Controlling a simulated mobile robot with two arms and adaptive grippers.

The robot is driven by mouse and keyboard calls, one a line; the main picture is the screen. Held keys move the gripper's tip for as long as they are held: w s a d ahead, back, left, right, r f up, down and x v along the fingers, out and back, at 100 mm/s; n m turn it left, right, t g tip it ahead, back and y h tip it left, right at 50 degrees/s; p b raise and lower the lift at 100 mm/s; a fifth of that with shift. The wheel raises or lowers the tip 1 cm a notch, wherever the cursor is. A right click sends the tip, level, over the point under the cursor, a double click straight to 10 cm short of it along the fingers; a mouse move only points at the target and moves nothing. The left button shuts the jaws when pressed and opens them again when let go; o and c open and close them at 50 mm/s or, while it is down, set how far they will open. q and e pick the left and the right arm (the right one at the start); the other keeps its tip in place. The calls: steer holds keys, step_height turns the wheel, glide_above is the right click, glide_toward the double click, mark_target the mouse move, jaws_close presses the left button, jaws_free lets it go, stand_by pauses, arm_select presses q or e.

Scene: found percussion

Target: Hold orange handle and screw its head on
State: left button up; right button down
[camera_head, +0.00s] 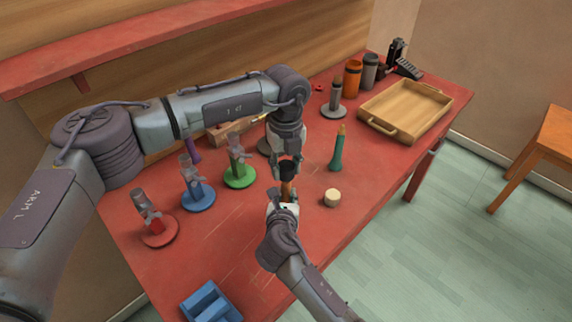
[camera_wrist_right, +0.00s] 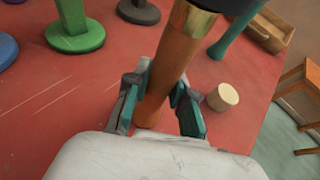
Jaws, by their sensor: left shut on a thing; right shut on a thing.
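The orange handle (camera_head: 287,189) stands roughly upright over the red table, and my right gripper (camera_head: 285,199) is shut around its lower part. In the right wrist view the handle (camera_wrist_right: 168,75) leans slightly to the right between the teal finger pads, with a brass collar (camera_wrist_right: 191,20) near its top. A black head (camera_head: 287,167) sits at the top of the handle, and my left gripper (camera_head: 287,166) is shut on it from above. The black head (camera_wrist_right: 228,5) is cut off at the top of the wrist view. Whether its thread is engaged cannot be seen.
A teal handle (camera_head: 336,155) with a light tip stands at right, near a cream cylinder (camera_head: 332,198). Red (camera_head: 159,233), blue (camera_head: 198,197) and green (camera_head: 239,176) stands are at left. A wooden tray (camera_head: 408,105) is at far right. A blue block (camera_head: 208,302) lies in front.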

arm_select(q)
steer(key=m, duration=0.6)
steer(key=shift+m, duration=0.3)
steer(key=m, duration=0.6)
steer(key=shift+m, duration=0.4)
steer(key=m, duration=1.7)
steer(key=shift+m, duration=0.4)
steer(key=m, duration=0.4)
steer(key=shift+m, duration=0.3)
steer(key=m, duration=0.6)
steer(key=shift+f+m, duration=0.1)
steer(key=shift+m, duration=0.3)
steer(key=m, duration=0.5)
